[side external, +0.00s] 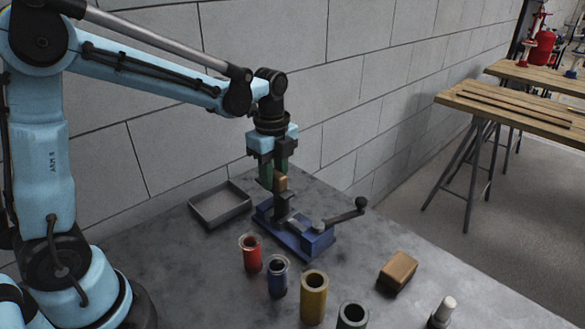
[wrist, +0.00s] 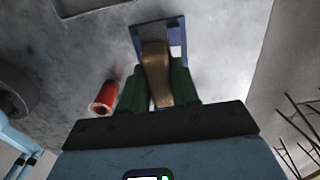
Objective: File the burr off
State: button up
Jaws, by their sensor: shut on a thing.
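My gripper (side external: 273,178) points down over the blue vise (side external: 318,240). Its green fingers are shut on a brown, wood-coloured piece (side external: 281,183), which also shows between the fingers in the wrist view (wrist: 156,72). The piece looks like a handle, but I cannot tell for sure that it is the file's. A dark upright part stands just below it at the vise; I cannot tell whether they touch. The vise shows behind the piece in the wrist view (wrist: 177,35). Its dark lever sticks out to the right. No burr can be made out.
A shallow grey tray (side external: 222,222) lies left of the vise. Red (side external: 250,256), blue (side external: 277,280), yellow (side external: 314,300) and dark green (side external: 352,318) cylinders stand in front. A brown block (side external: 397,271) and a white-topped bottle (side external: 442,312) are at right. A block wall rises behind.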

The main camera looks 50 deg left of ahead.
jog(key=shift+d, duration=2.7)
jog(key=shift+a, duration=0.1)
jog(key=shift+a, duration=2.95)
jog(key=shift+r, duration=3)
